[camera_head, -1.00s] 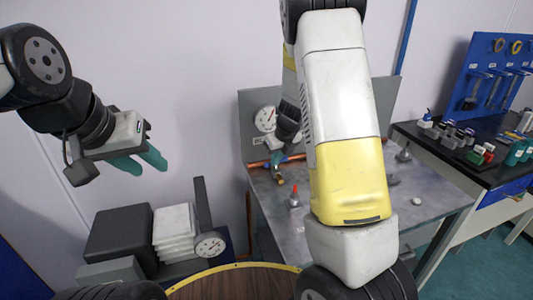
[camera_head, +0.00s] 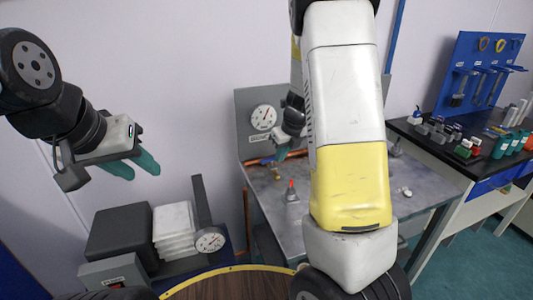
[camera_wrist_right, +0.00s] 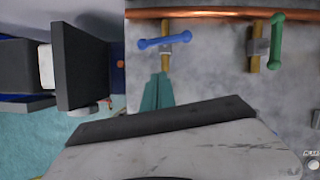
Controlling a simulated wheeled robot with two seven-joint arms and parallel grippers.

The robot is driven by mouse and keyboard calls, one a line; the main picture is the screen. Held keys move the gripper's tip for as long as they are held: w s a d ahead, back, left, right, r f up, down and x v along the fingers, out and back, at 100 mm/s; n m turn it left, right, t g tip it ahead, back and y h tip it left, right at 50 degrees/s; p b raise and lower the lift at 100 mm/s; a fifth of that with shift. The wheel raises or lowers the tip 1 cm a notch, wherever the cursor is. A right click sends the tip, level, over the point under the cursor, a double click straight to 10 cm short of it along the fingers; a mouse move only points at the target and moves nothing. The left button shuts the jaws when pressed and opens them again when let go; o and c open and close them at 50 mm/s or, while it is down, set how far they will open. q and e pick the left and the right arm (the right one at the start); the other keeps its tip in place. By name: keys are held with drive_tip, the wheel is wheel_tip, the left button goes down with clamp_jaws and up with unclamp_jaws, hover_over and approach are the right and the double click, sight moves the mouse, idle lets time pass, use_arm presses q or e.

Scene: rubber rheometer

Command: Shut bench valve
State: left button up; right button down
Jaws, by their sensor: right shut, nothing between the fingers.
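The bench's copper pipe (camera_wrist_right: 220,13) carries two brass valves, seen in the right wrist view. One has a blue handle (camera_wrist_right: 165,42) lying nearly crosswise to its brass stub. The other has a green handle (camera_wrist_right: 276,42) lying roughly along its stub. My right gripper (camera_wrist_right: 158,78) is shut and empty, its teal fingertips just below the blue handle in that view; I cannot tell whether they touch. In the head view my right arm hides much of the bench and pipe. My left gripper (camera_head: 138,168) is raised at the left, with its teal fingers apart and empty.
A pressure gauge (camera_head: 263,117) is on the grey panel behind the bench (camera_head: 315,225). A red-tipped item (camera_head: 291,192) stands on the bench. A dark box, a white stack (camera_head: 173,230) and a dial stand lower left. A side table with bottles (camera_head: 500,147) is at the right.

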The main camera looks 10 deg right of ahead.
drive_tip(key=a+v, duration=0.1)
drive_tip(key=v, duration=0.5)
drive_tip(key=shift+s+d+r, duration=0.25)
drive_tip(key=shift+d, duration=0.1)
